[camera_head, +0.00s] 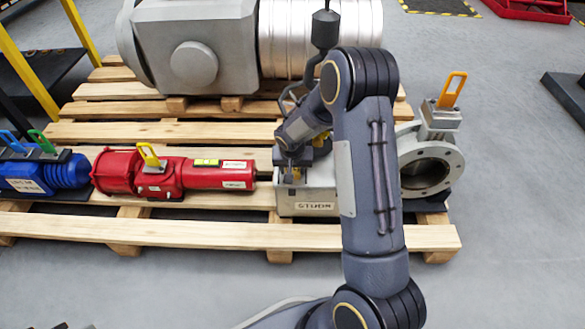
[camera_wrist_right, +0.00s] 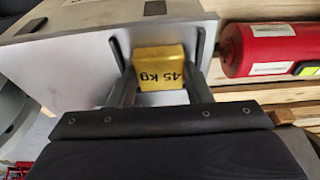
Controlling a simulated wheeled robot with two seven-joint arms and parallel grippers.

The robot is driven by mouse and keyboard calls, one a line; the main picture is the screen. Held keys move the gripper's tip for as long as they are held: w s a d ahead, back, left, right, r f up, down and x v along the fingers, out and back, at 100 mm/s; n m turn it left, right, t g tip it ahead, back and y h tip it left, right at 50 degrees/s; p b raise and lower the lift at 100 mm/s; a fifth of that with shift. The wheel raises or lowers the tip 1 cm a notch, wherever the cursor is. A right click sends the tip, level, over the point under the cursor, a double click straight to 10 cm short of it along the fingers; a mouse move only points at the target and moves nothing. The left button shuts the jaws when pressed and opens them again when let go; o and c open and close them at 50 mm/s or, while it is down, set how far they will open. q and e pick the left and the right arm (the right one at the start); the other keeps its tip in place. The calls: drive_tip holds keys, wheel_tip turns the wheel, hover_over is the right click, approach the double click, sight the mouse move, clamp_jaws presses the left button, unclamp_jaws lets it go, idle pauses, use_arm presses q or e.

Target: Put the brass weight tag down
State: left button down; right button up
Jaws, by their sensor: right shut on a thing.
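The brass weight tag (camera_wrist_right: 160,68) is a small gold block marked "45 KG", upside down in the right wrist view. My right gripper (camera_wrist_right: 158,52) is shut on it, with one finger on each side. In the head view, my right gripper (camera_head: 291,170) is over the left part of the grey box labelled "STUDM" or similar (camera_head: 308,205). There the tag is mostly hidden by the gripper. I cannot tell whether the tag touches the grey surface. My left gripper is not in view.
A wooden pallet (camera_head: 220,232) carries a red actuator (camera_head: 205,174) left of the grey box, a blue one (camera_head: 35,175) farther left, and a flanged valve (camera_head: 431,165) at right. A large grey actuator (camera_head: 195,60) stands behind. My right arm covers part of the box.

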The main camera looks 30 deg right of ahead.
drive_tip(key=o, duration=1)
drive_tip(key=shift+f, duration=0.1)
drive_tip(key=shift+o, duration=0.2)
drive_tip(key=shift+r+p, duration=0.45)
drive_tip(key=s+a+r+y+p, duration=0.1)
drive_tip(key=s+r, duration=0.4)
drive_tip(key=r, duration=0.3)
drive_tip(key=s+a+r+t+y+p, duration=0.1)
drive_tip(key=s+a+r+p, duration=0.1)
drive_tip(key=s+r, duration=0.35)
drive_tip(key=s+a+r+y+p, duration=0.1)
drive_tip(key=s+r, duration=0.2)
drive_tip(key=r, duration=0.6)
drive_tip(key=s+a+r+n+t+y, duration=0.1)
drive_tip(key=s+a+r+n, duration=0.1)
drive_tip(key=s+a, duration=0.2)
drive_tip(key=s+a+r+n+y, duration=0.1)
drive_tip(key=s+a+r+n, duration=0.1)
drive_tip(key=s, duration=0.9)
drive_tip(key=shift+s+a+r+n+t, duration=0.2)
drive_tip(key=shift+a+n+t, duration=0.15)
drive_tip(key=shift+a, duration=0.5)
